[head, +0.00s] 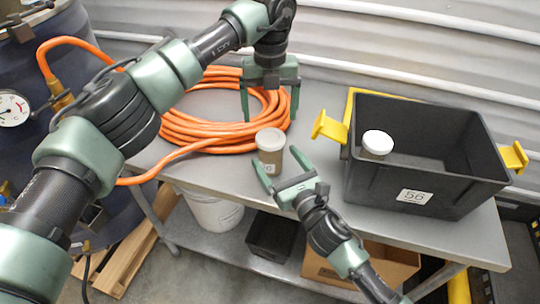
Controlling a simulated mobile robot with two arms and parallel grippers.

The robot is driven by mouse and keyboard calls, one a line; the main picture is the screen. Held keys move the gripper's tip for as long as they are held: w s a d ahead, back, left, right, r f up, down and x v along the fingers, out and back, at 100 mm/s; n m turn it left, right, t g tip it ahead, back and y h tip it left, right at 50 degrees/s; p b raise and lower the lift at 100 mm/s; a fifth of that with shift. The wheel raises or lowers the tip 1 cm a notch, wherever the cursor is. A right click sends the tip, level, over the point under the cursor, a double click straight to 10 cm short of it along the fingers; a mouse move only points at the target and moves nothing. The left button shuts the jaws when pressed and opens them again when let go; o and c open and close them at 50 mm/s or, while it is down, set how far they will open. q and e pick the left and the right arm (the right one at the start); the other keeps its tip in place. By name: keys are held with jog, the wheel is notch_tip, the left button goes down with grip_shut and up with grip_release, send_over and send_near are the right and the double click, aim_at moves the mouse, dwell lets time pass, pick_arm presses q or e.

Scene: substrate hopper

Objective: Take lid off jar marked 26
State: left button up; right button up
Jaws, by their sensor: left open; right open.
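A jar (270,146) with a pale, whitish lid stands upright on the grey table. Its label is low on its side and mostly unreadable; a digit that may be a 6 shows. My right gripper (276,158) is open, with its fingers on either side of the jar's lower part; I cannot tell whether they touch it. My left gripper (269,114) is open and points down, above and behind the jar in the picture, in front of the orange hose. A second jar (377,146) with a white lid is in the black bin.
The black bin (412,196), marked 56, has yellow handles and fills the table's right side. A coiled orange hose (190,125) lies at the left. A drum with a gauge (12,108) stands far left. The grey table (325,178) is bare between jar and bin.

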jog(key=x, duration=0.4)
jog(key=shift+w+d+f, duration=0.15)
jog(key=shift+w+f, duration=0.15)
jog(key=shift+w, duration=0.4)
jog(key=shift+s+r, duration=0.15)
jog(key=c, duration=1)
grip_shut()
